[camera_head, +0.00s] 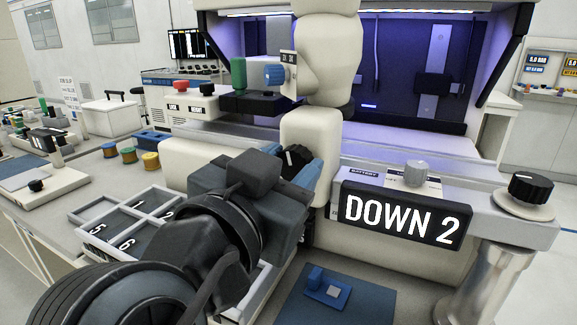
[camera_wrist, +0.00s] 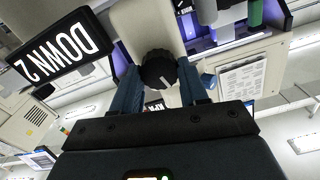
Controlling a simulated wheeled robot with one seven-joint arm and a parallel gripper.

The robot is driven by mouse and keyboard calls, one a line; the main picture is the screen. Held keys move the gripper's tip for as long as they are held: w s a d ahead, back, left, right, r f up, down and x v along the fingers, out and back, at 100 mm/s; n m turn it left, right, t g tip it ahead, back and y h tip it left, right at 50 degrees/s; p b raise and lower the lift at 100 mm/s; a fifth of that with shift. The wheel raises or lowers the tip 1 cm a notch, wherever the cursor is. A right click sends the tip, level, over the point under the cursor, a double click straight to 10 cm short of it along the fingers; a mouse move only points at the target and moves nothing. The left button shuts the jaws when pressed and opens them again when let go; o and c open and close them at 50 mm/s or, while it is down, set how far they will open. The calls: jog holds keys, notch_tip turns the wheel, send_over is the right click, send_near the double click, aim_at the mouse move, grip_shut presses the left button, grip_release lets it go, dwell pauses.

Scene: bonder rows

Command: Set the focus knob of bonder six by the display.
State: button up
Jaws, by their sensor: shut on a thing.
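The display (camera_head: 402,218) on the front of the machine reads "DOWN 2" in white on black. It also shows, turned over, in the wrist view (camera_wrist: 58,50). My gripper (camera_head: 298,163) is at the cream column in front of the machine. Its blue fingers are shut on a black ribbed knob (camera_wrist: 159,70) with a white pointer line. The knob also shows between the fingers in the head view (camera_head: 294,155), partly hidden by my gripper. I cannot read a label naming this knob or the bonder.
A larger black knob (camera_head: 530,187) sits at the right end of the bench and a grey knob (camera_head: 417,172) above the display. A blue knob (camera_head: 274,75) is higher up. A numbered tray (camera_head: 98,213) lies left and a blue mat (camera_head: 365,305) below.

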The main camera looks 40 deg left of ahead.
jog(key=c, duration=0.3)
jog(key=shift+n, duration=0.3)
jog(key=n+p, duration=0.3)
jog(key=shift+r, duration=0.15)
jog(key=n+p, duration=0.3)
jog(key=n, duration=0.2)
jog(key=n+p, duration=0.5)
jog(key=shift+a, duration=0.15)
jog(key=shift+s+f+n+p, duration=0.1)
jog(key=shift+f+n+p, duration=0.1)
jog(key=shift+n+p, duration=1.65)
jog(key=shift+f+n, duration=0.1)
jog(key=shift+n, duration=0.25)
